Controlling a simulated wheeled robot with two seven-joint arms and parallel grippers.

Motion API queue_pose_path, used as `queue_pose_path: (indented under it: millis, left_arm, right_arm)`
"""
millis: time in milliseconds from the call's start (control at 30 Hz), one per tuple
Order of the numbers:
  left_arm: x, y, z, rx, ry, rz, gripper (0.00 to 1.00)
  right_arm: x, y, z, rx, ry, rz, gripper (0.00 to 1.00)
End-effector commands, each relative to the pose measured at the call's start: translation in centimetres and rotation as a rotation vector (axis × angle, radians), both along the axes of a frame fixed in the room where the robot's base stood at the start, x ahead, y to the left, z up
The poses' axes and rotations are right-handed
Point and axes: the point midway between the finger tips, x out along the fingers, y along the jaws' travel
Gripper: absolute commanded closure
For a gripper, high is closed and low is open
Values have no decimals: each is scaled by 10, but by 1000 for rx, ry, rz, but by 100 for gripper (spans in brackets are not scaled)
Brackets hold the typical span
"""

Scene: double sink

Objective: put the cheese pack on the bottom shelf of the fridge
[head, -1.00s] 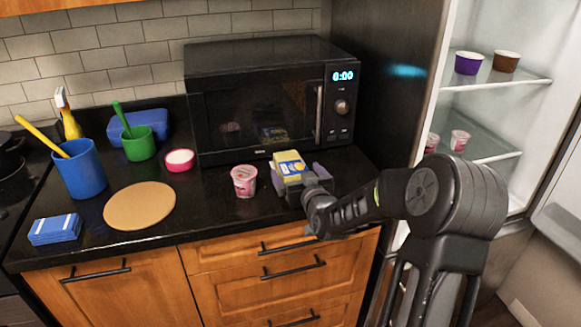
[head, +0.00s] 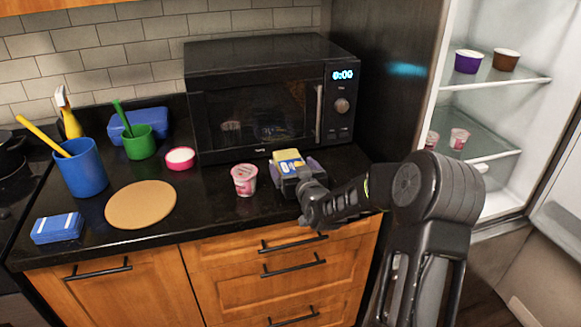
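The cheese pack (head: 288,158), a yellow and blue block, is on the black counter in front of the microwave. My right gripper (head: 297,172) is at the pack, with its fingers on either side of it. Whether the fingers press on the pack is too small to tell. The open fridge (head: 515,165) stands at the right. Its upper glass shelf (head: 505,82) holds a purple cup and a brown cup. A lower glass shelf (head: 490,146) holds pink-and-white cups. The lowest part of the fridge is partly hidden by my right arm. My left gripper is not in view.
A pink yogurt cup (head: 244,180) stands just left of my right gripper. The microwave (head: 270,95) is close behind. A round board (head: 141,204), a blue cup (head: 80,168) and a green cup (head: 138,142) are farther left. The fridge door (head: 558,215) stands open at the right.

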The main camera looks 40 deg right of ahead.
Motion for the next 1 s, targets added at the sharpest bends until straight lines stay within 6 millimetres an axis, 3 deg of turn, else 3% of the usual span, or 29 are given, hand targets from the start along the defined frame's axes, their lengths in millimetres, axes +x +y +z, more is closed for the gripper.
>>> queue_pose_path:
  millis: [1000]
  left_arm:
    - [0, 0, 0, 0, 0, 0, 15]
  right_arm:
    - [0, 0, 2, -2, -3, 0, 92]
